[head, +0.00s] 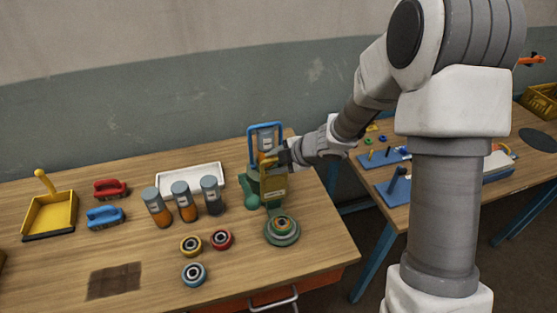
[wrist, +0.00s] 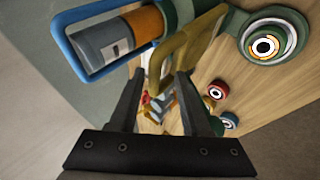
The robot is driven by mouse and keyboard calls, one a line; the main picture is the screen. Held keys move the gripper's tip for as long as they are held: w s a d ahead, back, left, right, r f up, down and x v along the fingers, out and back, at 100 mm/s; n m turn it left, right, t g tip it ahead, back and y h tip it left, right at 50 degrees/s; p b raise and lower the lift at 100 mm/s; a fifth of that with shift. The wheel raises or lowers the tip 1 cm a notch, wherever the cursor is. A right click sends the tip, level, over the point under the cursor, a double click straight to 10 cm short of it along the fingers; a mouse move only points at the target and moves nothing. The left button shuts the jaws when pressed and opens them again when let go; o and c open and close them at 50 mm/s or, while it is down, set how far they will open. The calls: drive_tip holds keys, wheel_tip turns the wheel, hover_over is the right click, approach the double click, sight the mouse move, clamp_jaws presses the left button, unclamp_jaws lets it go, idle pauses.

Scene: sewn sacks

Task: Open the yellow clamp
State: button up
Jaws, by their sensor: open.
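The yellow clamp (head: 273,184) is on a green stand (head: 253,188) near the right end of the wooden table, in the head view. In the wrist view the yellow clamp (wrist: 188,37) is a loop just ahead of my fingers. My gripper (wrist: 160,78) is open, and part of the yellow loop shows between or just beyond its fingertips; I cannot tell whether they touch. A blue frame (head: 265,125) stands behind, around a grey and orange bottle (wrist: 115,38).
A green round base with rings (head: 282,230) sits in front of the stand. Three bottles (head: 185,200), a white tray (head: 190,178), and loose red, yellow and blue rings (head: 193,273) lie to the left. A second table with blue fixtures (head: 395,185) stands at right.

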drive_tip(key=p+v, duration=0.3)
drive_tip(key=v, duration=1.4)
drive_tip(key=shift+s, duration=0.2)
drive_tip(key=d+r+m+t+h+b, duration=0.3)
drive_tip(key=d+r+m+t+h, duration=0.2)
drive_tip(key=d+r+m+h, duration=0.6)
drive_tip(key=s+a+f+m+g+y+b, duration=0.1)
drive_tip(key=s+a+f+m+g+y, duration=0.1)
drive_tip(key=s+m, duration=0.4)
drive_tip(key=s+a+f+m+g+y+b, duration=0.1)
drive_tip(key=s+m, duration=0.5)
drive_tip(key=s, duration=0.8)
wheel_tip(320, 180, down, 3)
drive_tip(key=shift+s+a+f+g+y+b, duration=0.15)
drive_tip(key=shift+a+g+y+b, duration=0.3)
drive_tip(key=shift+g+b, duration=0.4)
